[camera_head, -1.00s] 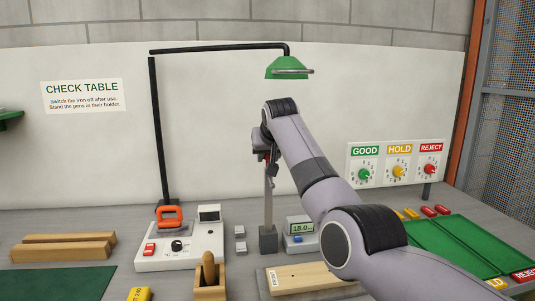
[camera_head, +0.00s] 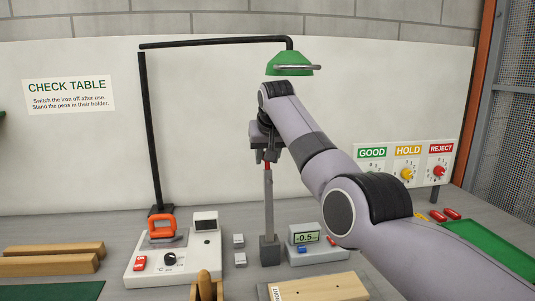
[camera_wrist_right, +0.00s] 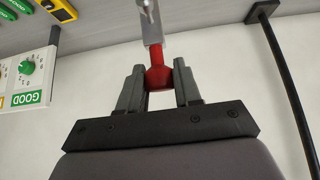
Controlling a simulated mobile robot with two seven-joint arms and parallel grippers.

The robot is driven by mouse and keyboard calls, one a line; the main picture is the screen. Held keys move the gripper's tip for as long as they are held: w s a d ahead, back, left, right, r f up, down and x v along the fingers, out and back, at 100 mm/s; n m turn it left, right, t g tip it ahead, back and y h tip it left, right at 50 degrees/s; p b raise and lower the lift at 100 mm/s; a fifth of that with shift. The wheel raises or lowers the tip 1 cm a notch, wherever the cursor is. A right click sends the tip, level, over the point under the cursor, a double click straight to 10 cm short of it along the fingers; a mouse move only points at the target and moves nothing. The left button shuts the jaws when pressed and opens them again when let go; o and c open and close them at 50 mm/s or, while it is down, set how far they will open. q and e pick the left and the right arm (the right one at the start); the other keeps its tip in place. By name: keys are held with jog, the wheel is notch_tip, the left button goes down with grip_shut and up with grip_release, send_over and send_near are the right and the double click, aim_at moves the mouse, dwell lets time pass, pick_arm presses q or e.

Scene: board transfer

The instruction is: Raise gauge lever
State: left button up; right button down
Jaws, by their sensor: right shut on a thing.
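The gauge lever shows in the head view as a grey upright post (camera_head: 268,205) on a dark base, with a red knob (camera_head: 267,166) at its top. My right gripper (camera_head: 267,156) reaches it from above and is shut on the knob. In the right wrist view, the red knob (camera_wrist_right: 158,77) sits between the two dark fingers (camera_wrist_right: 158,86), with the grey rod beyond it. The gauge display (camera_head: 306,238) stands right of the base and reads -0.5. My left gripper is not in view.
A white device with an orange-handled iron (camera_head: 161,228) stands to the left. Two small grey blocks (camera_head: 239,241) lie by the lever base. A wooden board (camera_head: 318,289) lies in front. A green lamp (camera_head: 289,65) hangs above my arm.

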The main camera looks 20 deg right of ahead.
jog(key=shift+f, duration=0.15)
jog(key=c, duration=1)
grip_release()
jog(key=shift+w, duration=0.1)
jog(key=shift+o, duration=1.1)
jog(key=shift+w+d+f, duration=0.15)
jog(key=shift+w+f, duration=0.15)
jog(key=shift+w, duration=0.15)
jog(key=shift+s+r, duration=0.25)
jog(key=shift+s+r+b, duration=0.2)
jog(key=shift+r+b, duration=0.05)
jog(key=shift+b, duration=0.2)
jog(key=b+v, duration=0.2)
jog(key=v, duration=0.4)
jog(key=shift+r, duration=0.15)
jog(key=shift+s, duration=0.1)
